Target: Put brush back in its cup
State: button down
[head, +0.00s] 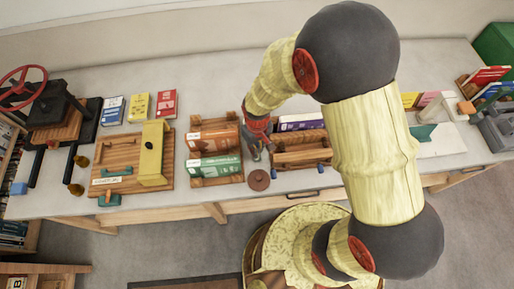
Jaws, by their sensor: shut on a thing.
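My gripper (257,147) is small and dark in the head view, below a red wrist joint, at the middle of the long table. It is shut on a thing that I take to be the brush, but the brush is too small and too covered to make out. A round brown thing (259,180) stands near the table's front edge, just below my gripper in the picture. It may be the cup, but I cannot tell for certain. I see a gap between it and my gripper.
Wooden book holders stand close on both sides of my gripper, left (216,181) and right (302,157). A wooden board with a yellow block (153,152) lies further left, beside a press with a red wheel (24,82). My arm hides part of the table's right half.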

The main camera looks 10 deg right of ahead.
jog(key=shift+f, duration=0.2)
dwell(0.3)
jog(key=c, duration=1.7)
grip_release()
jog(key=shift+c, duration=0.2)
jog(key=shift+r+p, duration=3.25)
jog(key=shift+r, duration=1.3)
